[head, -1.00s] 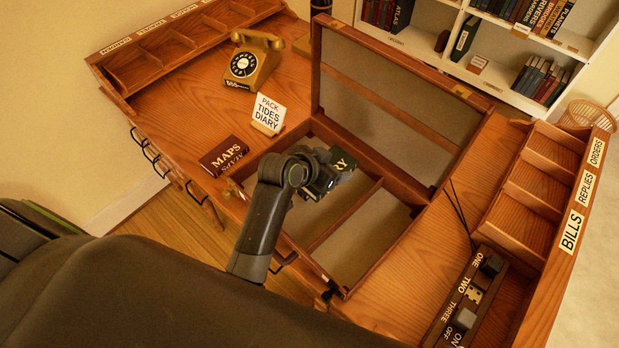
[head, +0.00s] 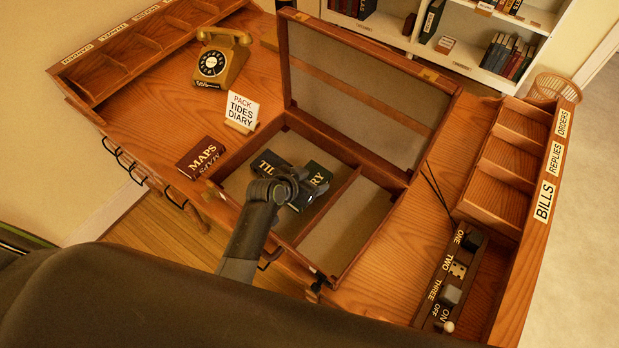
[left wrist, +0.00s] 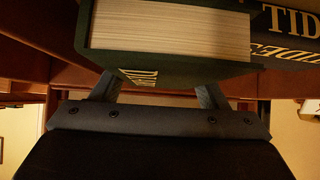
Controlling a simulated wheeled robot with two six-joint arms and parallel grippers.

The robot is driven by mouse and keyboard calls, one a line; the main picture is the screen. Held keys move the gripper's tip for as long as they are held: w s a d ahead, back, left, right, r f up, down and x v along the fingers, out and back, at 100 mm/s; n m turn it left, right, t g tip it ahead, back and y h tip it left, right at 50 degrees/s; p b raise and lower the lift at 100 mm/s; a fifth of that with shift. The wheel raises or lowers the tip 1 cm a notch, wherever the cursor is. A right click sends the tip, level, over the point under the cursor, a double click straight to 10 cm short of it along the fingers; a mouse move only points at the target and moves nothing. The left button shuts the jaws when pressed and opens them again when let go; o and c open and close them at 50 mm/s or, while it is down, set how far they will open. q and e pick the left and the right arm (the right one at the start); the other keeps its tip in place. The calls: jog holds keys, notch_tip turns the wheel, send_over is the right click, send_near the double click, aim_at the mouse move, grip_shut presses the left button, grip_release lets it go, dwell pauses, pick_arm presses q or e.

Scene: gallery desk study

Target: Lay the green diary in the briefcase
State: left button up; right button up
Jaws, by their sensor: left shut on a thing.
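The open briefcase (head: 407,186) lies on the desk with its lid up, split by a divider into two compartments. The green diary (head: 319,173) is in its left compartment, partly hidden by my gripper; I cannot tell if it touches the floor. My left gripper (head: 297,187) is shut on the diary; the left wrist view shows the diary's green cover and pages (left wrist: 170,32) between the fingers (left wrist: 160,92). A dark Tides book (head: 264,163) lies beside it in the same compartment. The right compartment (head: 345,222) is empty. My right gripper is out of view.
A red Maps book (head: 200,157) lies left of the briefcase. A Pack Tides Diary card (head: 242,110) and a yellow telephone (head: 220,60) stand behind it. A switch box (head: 452,280) and a pigeonhole rack (head: 497,190) are at the right.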

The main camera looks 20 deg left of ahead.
pick_arm(q)
jog(key=shift+f, duration=0.4)
jog(key=shift+s+f+b, duration=0.15)
jog(key=shift+f+b, duration=0.05)
jog(key=shift+b, duration=0.15)
jog(key=o, duration=1.1)
jog(key=shift+s+d+f, duration=0.1)
jog(key=shift+f, duration=0.05)
jog(key=shift+o, duration=0.2)
jog(key=shift+r+p, duration=0.4)
jog(key=shift+r, duration=0.15)
jog(key=shift+s+a+r, duration=0.15)
jog(key=shift+a+r, duration=0.05)
jog(key=shift+a, duration=0.05)
jog(key=v, duration=1.1)
jog(key=shift+r+b, duration=0.3)
jog(key=shift+r, duration=0.1)
